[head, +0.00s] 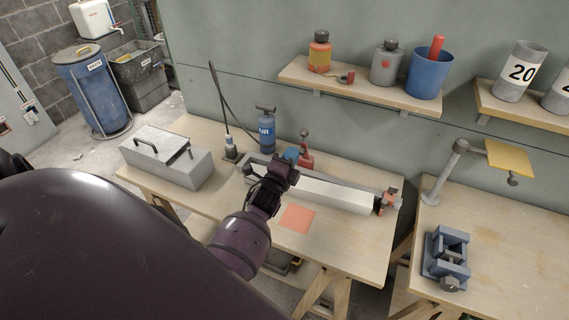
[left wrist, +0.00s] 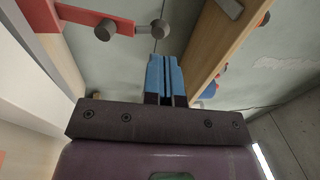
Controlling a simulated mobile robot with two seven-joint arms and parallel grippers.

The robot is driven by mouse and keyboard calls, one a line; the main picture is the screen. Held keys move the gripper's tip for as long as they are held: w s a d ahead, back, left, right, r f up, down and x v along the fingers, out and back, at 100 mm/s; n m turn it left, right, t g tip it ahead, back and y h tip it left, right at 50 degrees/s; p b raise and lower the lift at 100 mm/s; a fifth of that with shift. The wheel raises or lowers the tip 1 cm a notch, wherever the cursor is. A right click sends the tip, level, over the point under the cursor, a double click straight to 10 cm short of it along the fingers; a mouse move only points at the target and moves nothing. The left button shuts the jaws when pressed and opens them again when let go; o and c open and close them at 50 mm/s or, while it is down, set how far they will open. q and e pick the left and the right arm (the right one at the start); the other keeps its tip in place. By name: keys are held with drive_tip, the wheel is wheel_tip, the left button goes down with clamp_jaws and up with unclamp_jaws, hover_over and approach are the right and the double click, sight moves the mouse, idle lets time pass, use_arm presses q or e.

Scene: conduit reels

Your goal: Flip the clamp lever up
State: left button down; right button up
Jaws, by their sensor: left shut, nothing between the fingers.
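My left gripper (head: 291,155) reaches over the bench with its blue fingers closed and empty. In the left wrist view its blue fingertips (left wrist: 164,68) are pressed together. A red clamp (head: 306,158) with a dark knob on top stands just right of and behind the fingertips, at the back of the long pale bar. In the left wrist view a red arm with grey knobs (left wrist: 85,15) shows ahead and to the left of the fingers. I cannot tell whether the fingers touch it. A second orange-and-grey clamp part (head: 387,199) sits at the bar's right end. My right gripper is not seen.
The pale bar (head: 335,194) lies along the bench (head: 345,250). A blue bottle (head: 266,133) and a grey toolbox (head: 167,160) stand to the left. An orange sheet (head: 298,217) lies in front. A shelf (head: 375,93) overhangs behind. A blue vise (head: 446,257) is on the right bench.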

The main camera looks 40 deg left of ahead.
sight(303, 132)
use_arm(q)
drive_tip(key=x, duration=0.5)
idle(0.3)
drive_tip(key=shift+w, duration=0.15)
drive_tip(key=x, duration=0.1)
drive_tip(key=b+x, duration=0.1)
drive_tip(key=x, duration=0.1)
drive_tip(key=shift+w+a+r, duration=0.15)
drive_tip(key=shift+w+r, duration=0.2)
drive_tip(key=shift+r, duration=0.3)
